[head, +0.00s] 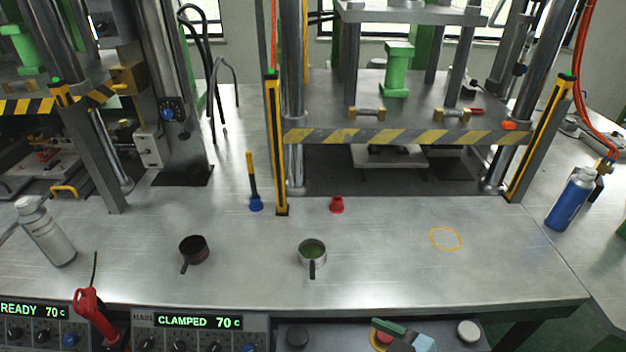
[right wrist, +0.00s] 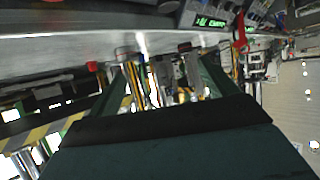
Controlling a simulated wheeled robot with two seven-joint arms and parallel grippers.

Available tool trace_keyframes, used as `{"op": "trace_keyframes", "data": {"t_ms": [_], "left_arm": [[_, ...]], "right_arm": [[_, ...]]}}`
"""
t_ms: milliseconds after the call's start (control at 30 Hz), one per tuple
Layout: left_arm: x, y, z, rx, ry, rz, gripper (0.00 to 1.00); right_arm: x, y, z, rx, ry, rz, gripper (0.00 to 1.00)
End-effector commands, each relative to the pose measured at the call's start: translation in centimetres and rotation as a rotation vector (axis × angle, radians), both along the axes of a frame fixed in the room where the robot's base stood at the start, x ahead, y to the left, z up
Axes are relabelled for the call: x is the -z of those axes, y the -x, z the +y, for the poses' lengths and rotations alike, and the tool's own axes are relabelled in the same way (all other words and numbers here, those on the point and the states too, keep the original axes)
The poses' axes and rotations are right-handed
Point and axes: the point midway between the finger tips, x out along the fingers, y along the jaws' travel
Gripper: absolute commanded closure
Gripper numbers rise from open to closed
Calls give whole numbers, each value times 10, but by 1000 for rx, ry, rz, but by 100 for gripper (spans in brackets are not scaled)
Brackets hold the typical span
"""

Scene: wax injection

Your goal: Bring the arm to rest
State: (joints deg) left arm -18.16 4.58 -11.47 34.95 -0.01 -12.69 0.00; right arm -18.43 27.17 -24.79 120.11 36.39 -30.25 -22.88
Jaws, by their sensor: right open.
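My right gripper (right wrist: 178,76) shows in the right wrist view with its fingers apart and nothing between them. The dark green body behind it fills the lower middle of that view. In the head view, a small green and grey part at the bottom edge (head: 404,338) seems to be the end of my right arm, in front of the bench's front edge and clear of the objects on top. My left gripper is in neither view.
On the metal bench (head: 380,270) stand a dark pan (head: 193,249), a pan with green contents (head: 312,253), a red cup (head: 337,205) and a blue-based brush (head: 254,185). A yellow ring (head: 445,239) marks bare bench. Bottles stand left (head: 46,232) and right (head: 571,199).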

Motion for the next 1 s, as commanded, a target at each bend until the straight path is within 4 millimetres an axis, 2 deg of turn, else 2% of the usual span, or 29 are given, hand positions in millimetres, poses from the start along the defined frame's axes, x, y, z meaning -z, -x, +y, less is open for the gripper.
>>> {"op": "trace_keyframes", "data": {"t_ms": [167,300,367,600,900,1000], "left_arm": [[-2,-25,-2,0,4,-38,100],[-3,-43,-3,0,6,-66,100],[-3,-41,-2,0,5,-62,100],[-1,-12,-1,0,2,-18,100],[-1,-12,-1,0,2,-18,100],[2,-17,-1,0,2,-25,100]], "right_arm": [[1,11,-5,32,62,87,15],[4,23,-17,88,129,182,15],[6,29,-25,125,162,233,15],[9,62,-71,330,293,451,15],[5,111,-123,596,401,692,15],[31,106,-123,596,411,708,15]]}}
